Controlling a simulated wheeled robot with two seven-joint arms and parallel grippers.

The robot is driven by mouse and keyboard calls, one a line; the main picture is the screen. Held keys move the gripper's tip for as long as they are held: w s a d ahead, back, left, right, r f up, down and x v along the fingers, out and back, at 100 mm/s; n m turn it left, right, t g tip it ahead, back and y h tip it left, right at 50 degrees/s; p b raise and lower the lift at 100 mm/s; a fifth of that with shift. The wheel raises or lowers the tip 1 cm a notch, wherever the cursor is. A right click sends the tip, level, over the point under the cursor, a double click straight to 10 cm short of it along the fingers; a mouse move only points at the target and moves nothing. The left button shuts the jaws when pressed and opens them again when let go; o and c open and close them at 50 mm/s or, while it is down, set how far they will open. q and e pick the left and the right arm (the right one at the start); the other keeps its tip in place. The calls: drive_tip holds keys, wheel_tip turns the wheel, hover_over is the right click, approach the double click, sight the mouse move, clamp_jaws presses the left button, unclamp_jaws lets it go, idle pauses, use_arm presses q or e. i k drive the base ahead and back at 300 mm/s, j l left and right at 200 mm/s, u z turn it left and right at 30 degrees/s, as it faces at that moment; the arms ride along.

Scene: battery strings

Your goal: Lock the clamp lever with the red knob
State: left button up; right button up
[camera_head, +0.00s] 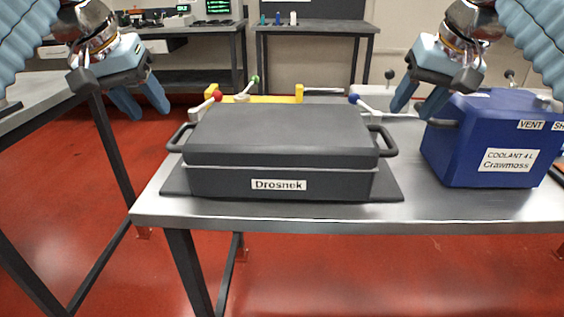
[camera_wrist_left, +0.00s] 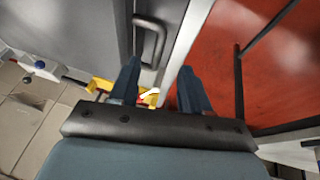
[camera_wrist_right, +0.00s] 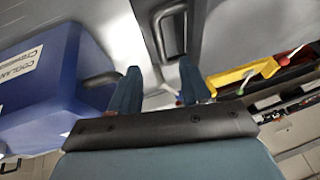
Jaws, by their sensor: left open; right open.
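The red knob (camera_head: 217,96) tops a short pale lever (camera_head: 200,105) behind the left rear corner of the grey Drosnek case (camera_head: 280,135). The lever leans toward the right. In the right wrist view the red knob (camera_wrist_right: 285,61) shows at the right. In the left wrist view it cannot be made out clearly. My left gripper (camera_head: 144,110) is open and empty, left of the knob and apart from it. My right gripper (camera_head: 413,110) is open and empty between the case and the blue coolant box.
A green-knobbed lever (camera_head: 255,80) and a blue-knobbed lever (camera_head: 355,99) stand behind the case, with a yellow frame (camera_head: 299,93). The case has side handles (camera_head: 386,141). The blue coolant box (camera_head: 490,140) stands at the right. The table's front edge (camera_head: 320,220) is clear.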

sight(217, 96)
drive_tip(key=k+l, duration=0.3)
drive_tip(key=k, duration=0.15)
drive_tip(key=k+l, duration=0.25)
drive_tip(key=k, duration=0.2)
